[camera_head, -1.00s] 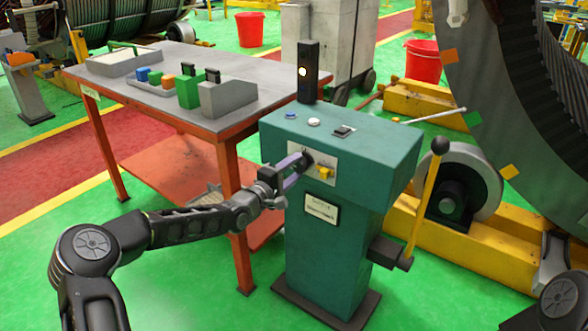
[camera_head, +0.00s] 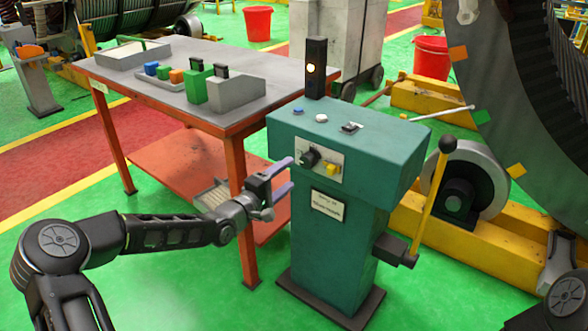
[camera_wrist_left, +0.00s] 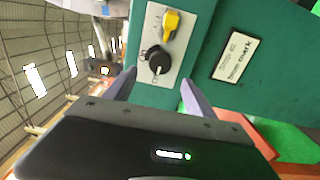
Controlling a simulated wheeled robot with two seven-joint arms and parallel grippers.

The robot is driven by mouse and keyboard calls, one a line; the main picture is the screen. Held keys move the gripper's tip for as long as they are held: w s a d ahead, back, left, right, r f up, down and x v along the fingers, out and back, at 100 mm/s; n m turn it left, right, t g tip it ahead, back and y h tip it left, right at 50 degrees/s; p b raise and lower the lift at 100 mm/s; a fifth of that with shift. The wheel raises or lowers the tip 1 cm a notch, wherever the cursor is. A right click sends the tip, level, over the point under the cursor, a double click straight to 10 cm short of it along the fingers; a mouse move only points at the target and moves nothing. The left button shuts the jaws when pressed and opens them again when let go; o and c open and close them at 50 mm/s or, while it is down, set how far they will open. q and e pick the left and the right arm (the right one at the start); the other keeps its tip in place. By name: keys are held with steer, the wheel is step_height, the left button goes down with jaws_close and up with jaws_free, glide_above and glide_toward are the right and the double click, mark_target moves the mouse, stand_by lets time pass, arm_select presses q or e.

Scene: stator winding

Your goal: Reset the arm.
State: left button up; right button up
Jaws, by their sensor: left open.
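My left gripper (camera_head: 284,178) is open and empty, just left of the green control box (camera_head: 345,140) in the head view. It is apart from the black knob (camera_head: 311,158) on the box's front plate. In the left wrist view the open fingers (camera_wrist_left: 158,88) point toward the box, with the black knob (camera_wrist_left: 157,60) beyond and between them. A yellow switch (camera_head: 332,169) sits beside the knob and also shows in the left wrist view (camera_wrist_left: 171,24). My right gripper is not in view; only part of my right arm shows at the lower right corner.
An orange-legged table (camera_head: 170,75) stands left of the box with colored blocks and trays on it. A yellow lever (camera_head: 430,200) rises at the box's right side. A large ring (camera_head: 500,120) stands at the right.

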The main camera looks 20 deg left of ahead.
arm_select(q)
steer(key=shift+s+a, duration=0.1)
steer(key=shift+s, duration=0.25)
